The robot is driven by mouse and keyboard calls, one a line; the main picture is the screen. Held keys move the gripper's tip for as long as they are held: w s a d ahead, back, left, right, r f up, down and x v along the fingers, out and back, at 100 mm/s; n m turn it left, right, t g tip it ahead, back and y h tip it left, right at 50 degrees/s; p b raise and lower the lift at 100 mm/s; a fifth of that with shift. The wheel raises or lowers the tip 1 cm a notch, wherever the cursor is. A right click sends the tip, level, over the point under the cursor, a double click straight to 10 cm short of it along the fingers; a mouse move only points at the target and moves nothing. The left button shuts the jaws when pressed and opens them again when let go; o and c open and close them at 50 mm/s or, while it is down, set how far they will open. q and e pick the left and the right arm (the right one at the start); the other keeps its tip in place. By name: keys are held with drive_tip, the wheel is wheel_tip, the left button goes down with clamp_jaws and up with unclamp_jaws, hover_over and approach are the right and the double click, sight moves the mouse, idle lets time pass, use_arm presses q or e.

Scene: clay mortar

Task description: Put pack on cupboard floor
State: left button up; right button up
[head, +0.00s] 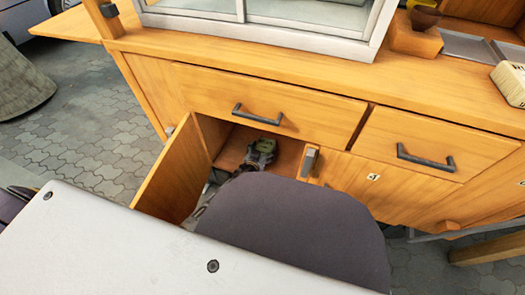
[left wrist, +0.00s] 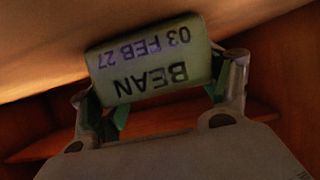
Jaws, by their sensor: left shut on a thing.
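The pack (left wrist: 152,68) is a pale green block in the left wrist view, with "BEAN" and "03 FEB 27" printed on it upside down. My left gripper (left wrist: 162,92) is shut on it, one finger at each end. In the head view the left gripper (head: 258,158) is inside the open cupboard (head: 232,148), below the drawer, with the pack (head: 265,146) showing small and greenish. A tan surface lies close beyond the pack in the wrist view; I cannot tell whether they touch. My right gripper is not in view.
The open cupboard door (head: 175,178) stands to the left of the opening. A drawer front with a dark handle (head: 256,115) is above it. A closed door marked 4 (head: 372,178) is to the right. A ledge (left wrist: 262,112) crosses the cupboard interior in the wrist view.

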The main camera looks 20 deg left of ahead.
sight(262, 151)
use_arm(q)
drive_tip(key=shift+f, duration=0.1)
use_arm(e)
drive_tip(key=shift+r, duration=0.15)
use_arm(q)
drive_tip(key=o, duration=1.1)
drive_tip(key=shift+o, duration=0.2)
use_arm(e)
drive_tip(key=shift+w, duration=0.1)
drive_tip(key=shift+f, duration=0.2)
use_arm(q)
drive_tip(key=shift+p+v, duration=0.5)
drive_tip(key=shift+v, duration=0.75)
drive_tip(key=shift+p+v, duration=0.4)
drive_tip(key=shift+v, duration=0.75)
drive_tip(key=shift+p+v, duration=1.1)
drive_tip(key=shift+v, duration=2.35)
drive_tip(key=shift+s+r, duration=0.15)
drive_tip(key=shift+r, duration=0.1)
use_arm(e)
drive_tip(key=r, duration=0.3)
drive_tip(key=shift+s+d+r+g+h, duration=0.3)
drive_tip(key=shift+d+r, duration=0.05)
